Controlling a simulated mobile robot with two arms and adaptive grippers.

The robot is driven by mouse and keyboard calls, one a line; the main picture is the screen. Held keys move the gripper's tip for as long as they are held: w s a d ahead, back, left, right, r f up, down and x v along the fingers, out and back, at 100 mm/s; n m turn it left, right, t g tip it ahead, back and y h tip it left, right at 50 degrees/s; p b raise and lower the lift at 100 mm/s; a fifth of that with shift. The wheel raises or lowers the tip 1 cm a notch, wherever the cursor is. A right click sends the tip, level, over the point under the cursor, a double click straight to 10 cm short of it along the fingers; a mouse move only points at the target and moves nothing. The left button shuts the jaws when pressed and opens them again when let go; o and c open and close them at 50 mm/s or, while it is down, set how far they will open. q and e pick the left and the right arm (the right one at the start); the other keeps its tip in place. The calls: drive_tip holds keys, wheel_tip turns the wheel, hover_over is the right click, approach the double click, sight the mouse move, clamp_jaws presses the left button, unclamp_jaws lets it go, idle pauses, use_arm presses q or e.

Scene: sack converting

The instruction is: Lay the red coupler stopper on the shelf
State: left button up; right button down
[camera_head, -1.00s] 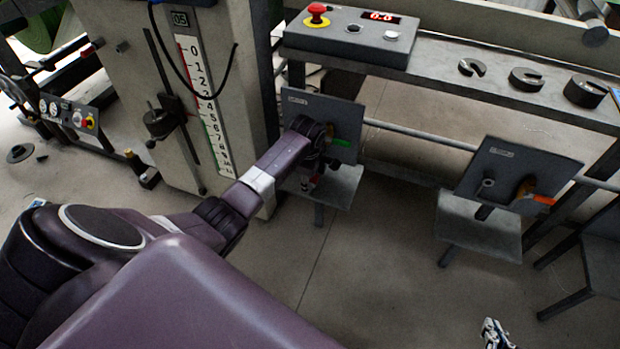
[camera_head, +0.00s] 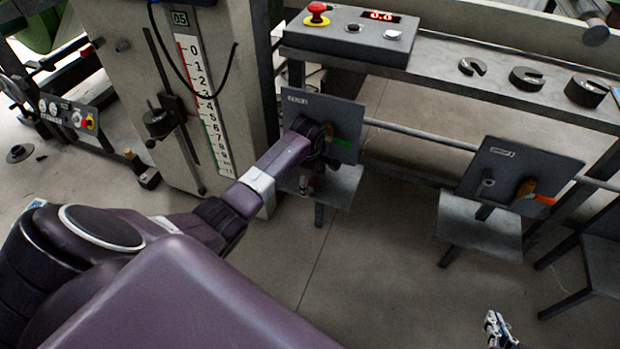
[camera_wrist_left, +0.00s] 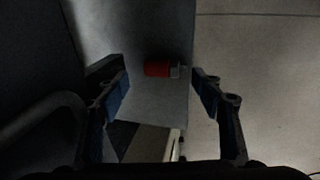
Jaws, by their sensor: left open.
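The red coupler stopper (camera_wrist_left: 157,69), a short red cylinder with a grey metal end, lies on its side on the grey shelf (camera_wrist_left: 150,30) in the left wrist view. My left gripper (camera_wrist_left: 161,86) is open, one finger at each side of the stopper, with gaps on both sides. In the head view this shelf (camera_head: 343,190) juts out below the left dark panel, and my left gripper (camera_head: 307,184) is low over it; the stopper cannot be made out there. My right gripper (camera_head: 497,328) shows only partly at the bottom edge.
The left panel (camera_head: 345,112) has a green-handled valve. A second panel (camera_head: 505,160) with an orange handle and its own shelf (camera_head: 470,228) stands to the right. A bench (camera_head: 450,82) with a control box (camera_head: 350,38) and slotted weights runs behind. The floor between is clear.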

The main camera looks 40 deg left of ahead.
use_arm(q)
drive_tip(key=v, duration=1.2)
drive_tip(key=shift+d+f, duration=0.1)
